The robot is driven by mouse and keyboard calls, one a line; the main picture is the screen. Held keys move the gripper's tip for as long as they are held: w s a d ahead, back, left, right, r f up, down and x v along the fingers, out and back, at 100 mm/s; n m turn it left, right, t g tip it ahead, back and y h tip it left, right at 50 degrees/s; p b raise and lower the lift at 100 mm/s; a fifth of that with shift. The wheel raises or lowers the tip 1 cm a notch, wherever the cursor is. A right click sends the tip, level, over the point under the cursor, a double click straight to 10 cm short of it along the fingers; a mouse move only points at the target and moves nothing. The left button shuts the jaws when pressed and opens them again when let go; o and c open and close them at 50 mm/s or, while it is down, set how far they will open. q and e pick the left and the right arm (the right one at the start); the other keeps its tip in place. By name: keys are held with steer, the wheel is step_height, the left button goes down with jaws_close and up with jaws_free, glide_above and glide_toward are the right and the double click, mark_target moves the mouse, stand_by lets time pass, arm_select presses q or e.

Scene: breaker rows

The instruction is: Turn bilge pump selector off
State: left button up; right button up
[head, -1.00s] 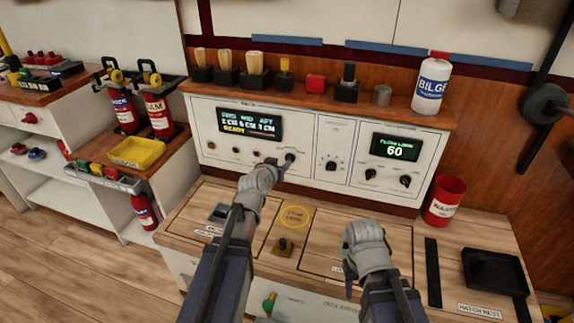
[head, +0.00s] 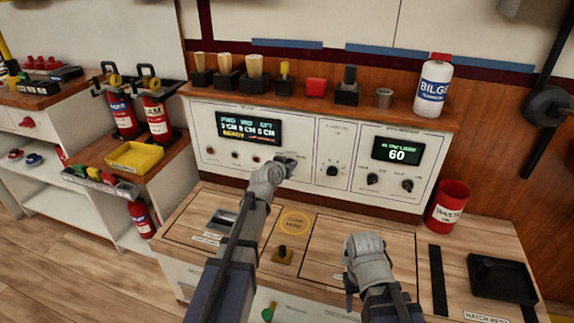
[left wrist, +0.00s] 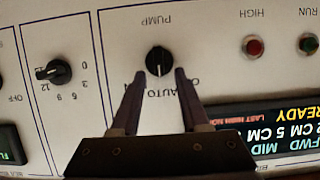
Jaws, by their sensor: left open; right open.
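The bilge pump selector is a round black knob (left wrist: 158,60) under the PUMP label in the left wrist view. Its pale mark points toward the AUTO label, between the fingers. My left gripper (left wrist: 160,74) is open, with one fingertip on either side of the knob; I cannot tell whether they touch it. In the head view my left gripper (head: 287,164) is at the white control panel (head: 310,190), and its fingers largely hide the knob. My right gripper (head: 350,283) is open and empty, low over the wooden counter.
Another black knob (left wrist: 54,73) with a numbered dial sits beside the selector. A lit display (head: 248,129) is left of it, with HIGH and RUN lamps. A red waste can (head: 448,206) and a black tray (head: 502,279) stand on the counter at right.

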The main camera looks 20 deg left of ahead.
arm_select(q)
jaws_close()
steer(key=shift+a, duration=0.15)
stand_by(0.5)
steer(key=n+h, duration=0.1)
steer(key=a+n+h+b, duration=0.1)
steer(key=n, duration=0.1)
steer(key=shift+f, duration=0.2)
steer(key=shift+a+f+n+h+b, duration=0.15)
steer(key=shift+n+h+b, duration=0.45)
steer(key=shift+n, duration=0.15)
steer(key=shift+a+f+n+h+b, duration=0.1)
steer(key=shift+a+n+h+b, duration=0.05)
steer(key=shift+n+h+b, duration=0.5)
steer(key=shift+n, duration=0.3)
jaws_free()
steer(key=shift+t, duration=0.3)
steer(key=shift+r, duration=0.1)
